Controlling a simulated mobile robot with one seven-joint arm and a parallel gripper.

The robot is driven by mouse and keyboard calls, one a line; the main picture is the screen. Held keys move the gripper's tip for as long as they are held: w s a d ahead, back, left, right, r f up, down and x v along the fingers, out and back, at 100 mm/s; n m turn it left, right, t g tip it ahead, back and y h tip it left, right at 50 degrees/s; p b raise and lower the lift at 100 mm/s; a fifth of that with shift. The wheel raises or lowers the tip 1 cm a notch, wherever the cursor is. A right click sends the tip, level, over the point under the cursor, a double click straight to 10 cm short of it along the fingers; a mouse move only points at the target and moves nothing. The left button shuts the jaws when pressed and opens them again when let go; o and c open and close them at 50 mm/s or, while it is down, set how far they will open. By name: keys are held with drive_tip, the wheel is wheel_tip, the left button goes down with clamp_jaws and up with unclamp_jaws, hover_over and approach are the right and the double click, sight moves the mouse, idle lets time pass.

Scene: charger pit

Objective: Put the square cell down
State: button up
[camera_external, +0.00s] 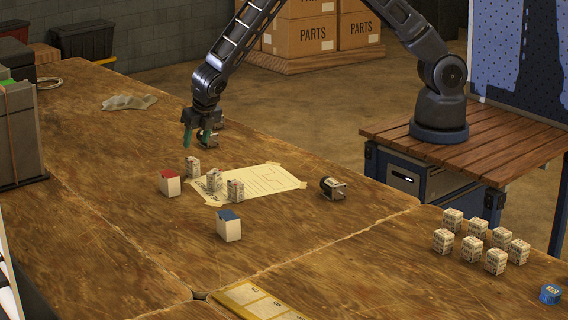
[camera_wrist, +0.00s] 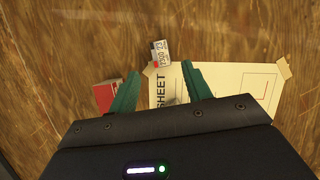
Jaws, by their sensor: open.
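My gripper (camera_external: 197,138) has green fingers and is open, with nothing seen between them. It hangs above the wooden table, behind the sheet as seen in the outside view. Three small printed square cells stand near the sheet: one at its back left (camera_external: 192,167), one by its left part (camera_external: 213,180) and one at its front edge (camera_external: 235,190). In the wrist view one cell (camera_wrist: 160,53) shows beyond the open fingertips (camera_wrist: 158,86), at the sheet's edge. My gripper body hides part of the sheet there. Which cell the task means, I cannot tell.
The taped paper sheet (camera_external: 270,181) lies flat. A red-topped box (camera_external: 170,185) and a blue-topped box (camera_external: 229,227) stand near it. A black motor-like part (camera_external: 332,188) lies to the right. Several printed blocks (camera_external: 472,248) stand at the right. The table's left middle is clear.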

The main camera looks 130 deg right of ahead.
drive_tip(key=s+a+r+m+t+y, duration=0.1)
drive_tip(key=s+a+r+m, duration=0.3)
drive_tip(key=s+a+r, duration=0.55)
drive_tip(key=s+a+r+m+t, duration=0.1)
drive_tip(key=s+a+r+m, duration=0.35)
drive_tip(key=a+r, duration=1.05)
drive_tip(key=s+a+r+m+t+y, duration=0.1)
drive_tip(key=s+a+r+m, duration=0.2)
drive_tip(key=s, duration=0.6)
drive_tip(key=s+a+r+m+y, duration=0.1)
drive_tip(key=s+a+r+m, duration=0.2)
drive_tip(key=s+a, duration=0.3)
drive_tip(key=s+a+r+m+t+y, duration=0.1)
drive_tip(key=s+a+r+m, duration=0.2)
drive_tip(key=s, duration=0.9)
drive_tip(key=shift+a+r+t+y, duration=0.3)
drive_tip(key=shift+a+r, duration=0.5)
